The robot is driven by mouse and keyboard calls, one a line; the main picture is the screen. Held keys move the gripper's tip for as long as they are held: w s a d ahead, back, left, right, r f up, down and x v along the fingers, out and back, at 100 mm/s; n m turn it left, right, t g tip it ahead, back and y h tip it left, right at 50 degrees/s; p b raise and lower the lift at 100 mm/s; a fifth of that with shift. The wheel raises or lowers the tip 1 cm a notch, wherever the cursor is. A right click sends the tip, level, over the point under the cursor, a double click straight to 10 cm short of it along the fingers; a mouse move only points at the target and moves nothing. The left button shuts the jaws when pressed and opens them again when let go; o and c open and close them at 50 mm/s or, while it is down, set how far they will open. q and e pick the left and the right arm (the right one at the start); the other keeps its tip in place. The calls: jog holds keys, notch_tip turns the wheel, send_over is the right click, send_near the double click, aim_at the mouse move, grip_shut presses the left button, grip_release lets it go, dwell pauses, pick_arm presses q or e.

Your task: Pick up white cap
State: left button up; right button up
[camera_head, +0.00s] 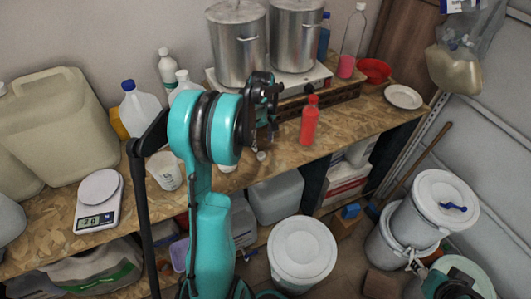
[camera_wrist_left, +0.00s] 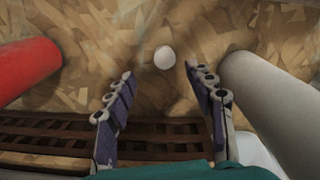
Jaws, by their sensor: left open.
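The white cap (camera_head: 261,156) is a small round disc lying on the wooden worktop (camera_head: 270,165), just below my left gripper (camera_head: 262,125) in the head view. In the left wrist view the white cap (camera_wrist_left: 164,57) lies flat, beyond and between the open fingertips of my left gripper (camera_wrist_left: 158,72). The fingers are apart from the cap and nothing is between them. A teal and dark part of my right arm shows at the lower right of the head view; its jaws cannot be made out.
A red bottle (camera_head: 309,121) stands right of the cap; it is at left in the wrist view (camera_wrist_left: 28,70). A white cylindrical container (camera_wrist_left: 275,110) is close to the right finger. Steel pots (camera_head: 237,45) stand behind. A scale (camera_head: 98,205) and white cup (camera_head: 165,171) are left.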

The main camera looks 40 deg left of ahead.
aim_at(261, 154)
pick_arm(q)
jog(key=f, duration=0.2)
jog(key=f+b, duration=0.1)
jog(key=f, duration=0.3)
jog(key=shift+s+f, duration=0.15)
jog(key=shift+s, duration=0.2)
jog(key=c, duration=0.8)
